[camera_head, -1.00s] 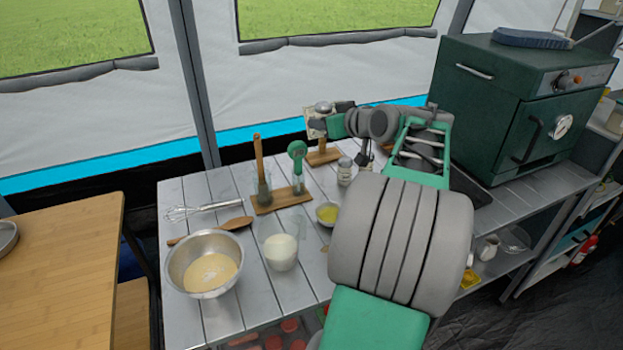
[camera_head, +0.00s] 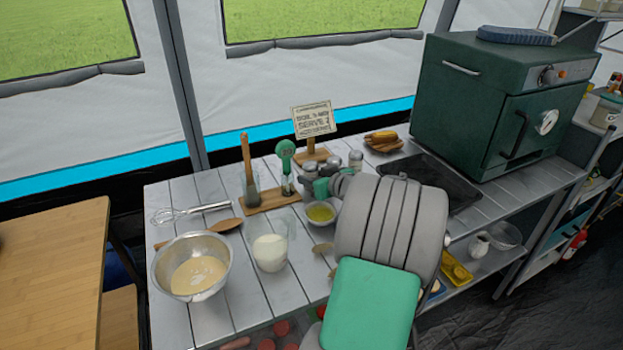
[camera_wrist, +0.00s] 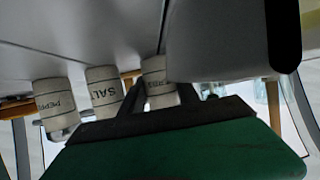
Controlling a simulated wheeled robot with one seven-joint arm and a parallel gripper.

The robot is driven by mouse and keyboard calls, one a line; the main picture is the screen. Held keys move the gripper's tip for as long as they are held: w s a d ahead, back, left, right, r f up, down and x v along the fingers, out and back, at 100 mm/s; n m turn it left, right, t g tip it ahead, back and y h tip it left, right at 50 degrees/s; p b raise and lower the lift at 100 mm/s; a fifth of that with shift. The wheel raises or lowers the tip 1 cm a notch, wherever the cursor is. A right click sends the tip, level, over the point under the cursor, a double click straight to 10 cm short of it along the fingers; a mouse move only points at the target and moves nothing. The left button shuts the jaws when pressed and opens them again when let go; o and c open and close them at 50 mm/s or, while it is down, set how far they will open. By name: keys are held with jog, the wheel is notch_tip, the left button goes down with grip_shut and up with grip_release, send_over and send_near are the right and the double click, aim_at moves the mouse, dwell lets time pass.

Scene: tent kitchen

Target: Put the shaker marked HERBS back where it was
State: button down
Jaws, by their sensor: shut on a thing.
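My gripper (camera_head: 322,187) is low over the grey slatted table, its fingers shut on the HERBS shaker (camera_wrist: 160,82). In the wrist view, which is upside down, only the end of its label shows between the dark fingers. In the head view the HERBS shaker (camera_head: 309,169) is partly hidden by my gripper. It looks upright; I cannot tell whether its base touches the table. The SALT shaker (camera_wrist: 104,92) stands close beside it, and the PEPPER shaker (camera_wrist: 55,105) stands beyond that. In the head view these are the middle shaker (camera_head: 333,162) and the right shaker (camera_head: 356,159).
A sign (camera_head: 314,119) on a wooden base stands behind the shakers. A wooden board (camera_head: 268,201) with utensil jars is left of my gripper. A glass of milk (camera_head: 270,252) and a batter bowl (camera_head: 192,266) stand nearer.

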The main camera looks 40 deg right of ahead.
jog(key=shift+f, duration=0.1)
jog(key=c, duration=1.2)
grip_release()
jog(key=shift+o, duration=0.2)
jog(key=shift+r, duration=0.25)
jog(key=v, duration=1.1)
jog(key=shift+s+a, duration=0.15)
jog(key=shift+s, duration=0.25)
